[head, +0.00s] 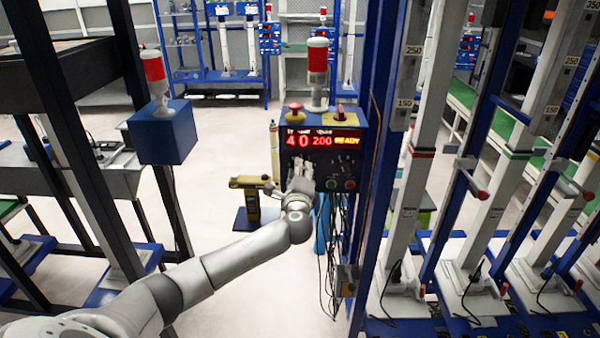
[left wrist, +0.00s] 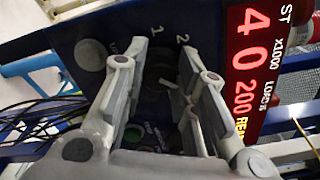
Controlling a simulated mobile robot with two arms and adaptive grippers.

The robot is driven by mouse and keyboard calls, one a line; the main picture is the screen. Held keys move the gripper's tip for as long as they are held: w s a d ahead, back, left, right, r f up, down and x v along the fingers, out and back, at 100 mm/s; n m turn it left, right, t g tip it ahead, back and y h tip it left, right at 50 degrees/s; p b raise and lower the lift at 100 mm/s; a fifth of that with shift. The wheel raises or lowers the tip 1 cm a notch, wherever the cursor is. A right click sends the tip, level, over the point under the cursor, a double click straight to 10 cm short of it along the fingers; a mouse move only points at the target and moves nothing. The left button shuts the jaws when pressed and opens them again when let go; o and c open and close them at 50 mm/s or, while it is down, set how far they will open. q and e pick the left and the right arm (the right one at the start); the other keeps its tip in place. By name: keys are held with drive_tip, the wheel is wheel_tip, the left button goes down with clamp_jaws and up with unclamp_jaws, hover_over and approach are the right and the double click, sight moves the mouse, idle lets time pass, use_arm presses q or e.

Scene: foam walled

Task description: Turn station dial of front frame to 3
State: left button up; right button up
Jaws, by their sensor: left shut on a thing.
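The front frame's control box (head: 330,150) is dark, with a lit red display (head: 307,141) reading 4, 0, 200 and a yellow READY. My left gripper (head: 301,186) is at the lower left of this box face. In the left wrist view its two grey fingers (left wrist: 160,85) stand either side of the dark station dial (left wrist: 162,72), shut on it. The fingers hide much of the dial, so I cannot tell where its pointer sits. The numerals 1 and 2 show on the panel beside it. The display (left wrist: 252,75) also shows there. My right gripper is not in view.
A red knob (head: 295,113) and a red-and-white lamp (head: 318,60) stand on top of the box. Red and green buttons sit low on its face. Cables (head: 328,250) hang below. A blue upright (head: 375,150) stands close on the right. Open floor lies to the left.

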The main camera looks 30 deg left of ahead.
use_arm(q)
drive_tip(key=shift+f+n+b, duration=0.2)
drive_tip(key=shift+n+b, duration=3.15)
drive_tip(key=shift+n, duration=0.55)
drive_tip(key=o, duration=1)
drive_tip(key=shift+r, duration=0.1)
drive_tip(key=v, duration=1.2)
drive_tip(key=shift+s+a, duration=0.1)
